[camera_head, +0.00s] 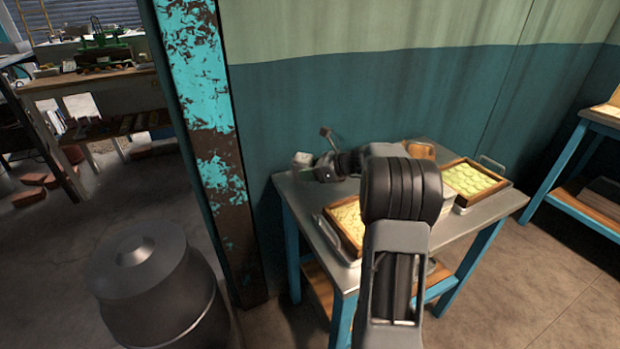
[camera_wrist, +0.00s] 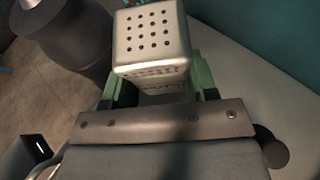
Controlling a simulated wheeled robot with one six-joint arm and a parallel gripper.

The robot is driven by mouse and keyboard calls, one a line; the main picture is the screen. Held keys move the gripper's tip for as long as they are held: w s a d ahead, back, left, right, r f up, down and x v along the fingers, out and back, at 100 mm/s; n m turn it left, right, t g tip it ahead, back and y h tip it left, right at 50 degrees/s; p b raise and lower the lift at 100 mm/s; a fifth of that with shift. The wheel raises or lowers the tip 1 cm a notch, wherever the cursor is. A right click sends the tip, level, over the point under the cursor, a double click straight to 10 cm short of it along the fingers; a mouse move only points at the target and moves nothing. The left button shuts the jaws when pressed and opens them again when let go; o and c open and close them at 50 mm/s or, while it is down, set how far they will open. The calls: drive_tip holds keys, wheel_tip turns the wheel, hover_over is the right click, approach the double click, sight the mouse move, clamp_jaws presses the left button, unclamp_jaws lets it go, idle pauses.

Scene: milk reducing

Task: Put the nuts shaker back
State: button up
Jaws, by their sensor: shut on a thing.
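The nuts shaker is a pale metal box with a perforated top (camera_wrist: 152,35). In the wrist view it sits between the green fingers of my gripper (camera_wrist: 154,88), which is shut on it, and its holed top faces the camera. In the head view the shaker (camera_head: 302,159) is a small pale block at the tip of my gripper (camera_head: 312,168), by the back left corner of the metal table (camera_head: 465,222). I cannot tell whether it touches the table. My arm hides the middle of the table.
A wood-framed tray with pale contents (camera_head: 345,222) lies at the table's front left. Another with yellow-green contents (camera_head: 472,180) lies at the right. A wooden item (camera_head: 420,150) stands at the back. The wall (camera_head: 330,100) is close behind. A dark drum (camera_head: 155,285) stands left, beyond a peeling post (camera_head: 205,120).

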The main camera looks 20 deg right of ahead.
drive_tip(key=shift+f, duration=1.15)
drive_tip(key=shift+f, duration=0.1)
drive_tip(key=shift+f+b, duration=0.15)
drive_tip(key=shift+b, duration=0.15)
drive_tip(key=o, duration=1)
drive_tip(key=shift+r, duration=0.35)
drive_tip(key=p+v, duration=0.1)
drive_tip(key=v, duration=1.1)
drive_tip(key=shift+s+f+p, duration=0.1)
drive_tip(key=shift+f+p, duration=0.05)
drive_tip(key=shift+p, duration=0.25)
